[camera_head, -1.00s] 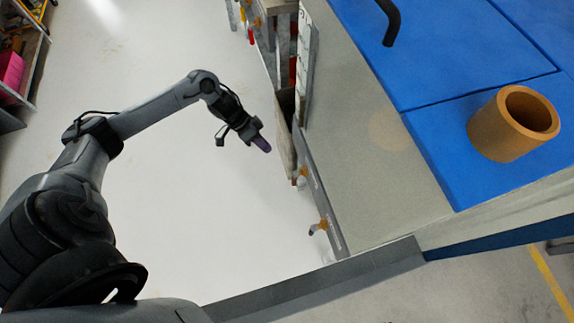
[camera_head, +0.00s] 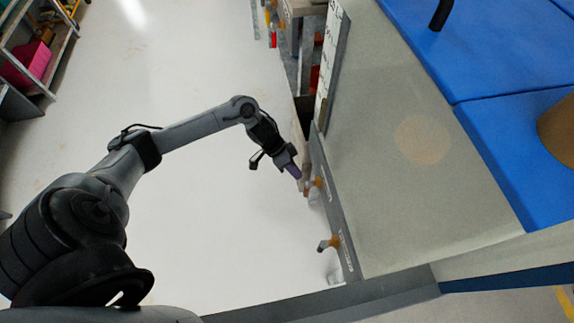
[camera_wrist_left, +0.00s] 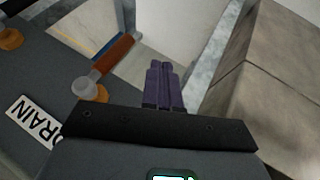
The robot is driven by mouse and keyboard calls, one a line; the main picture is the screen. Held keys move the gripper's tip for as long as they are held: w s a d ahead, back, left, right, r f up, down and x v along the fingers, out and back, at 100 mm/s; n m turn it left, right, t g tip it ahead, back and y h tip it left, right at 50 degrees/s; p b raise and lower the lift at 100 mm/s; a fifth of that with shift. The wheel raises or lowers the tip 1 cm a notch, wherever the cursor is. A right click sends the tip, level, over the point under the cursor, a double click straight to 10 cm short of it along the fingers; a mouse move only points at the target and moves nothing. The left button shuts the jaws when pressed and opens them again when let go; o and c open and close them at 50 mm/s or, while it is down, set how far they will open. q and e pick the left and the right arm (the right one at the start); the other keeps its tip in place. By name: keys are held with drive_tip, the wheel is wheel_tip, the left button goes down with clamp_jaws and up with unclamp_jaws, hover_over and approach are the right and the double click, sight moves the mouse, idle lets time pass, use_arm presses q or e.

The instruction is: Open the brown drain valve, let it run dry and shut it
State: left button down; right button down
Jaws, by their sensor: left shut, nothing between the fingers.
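The drain valve's brown handle (camera_wrist_left: 118,50) sticks out from a pale hub (camera_wrist_left: 85,84) beside an orange fitting in the left wrist view. In the head view, the orange part of what looks like the same valve (camera_head: 318,182) is on the bench's side face. My left gripper (camera_head: 295,172) is just up and left of it, with its purple fingers (camera_wrist_left: 160,86) shut together and empty. The fingers are to the right of the brown handle, with a gap between them. Whether liquid runs is not clear. My right gripper is out of view.
A DRAIN label (camera_wrist_left: 34,119) is on the panel by the valve. A second valve (camera_head: 330,243) with a dark handle is lower on the bench side. The grey bench top (camera_head: 400,200) carries blue mats (camera_head: 490,140) and a brown cylinder (camera_head: 560,130). Open floor is left of the bench.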

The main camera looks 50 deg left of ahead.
sight(306, 191)
use_arm(q)
drive_tip(key=d, duration=0.2)
drive_tip(key=s+d+b, duration=0.1)
drive_tip(key=shift+s+d+r, duration=0.1)
drive_tip(key=shift+s+d, duration=0.05)
drive_tip(key=shift+d, duration=0.2)
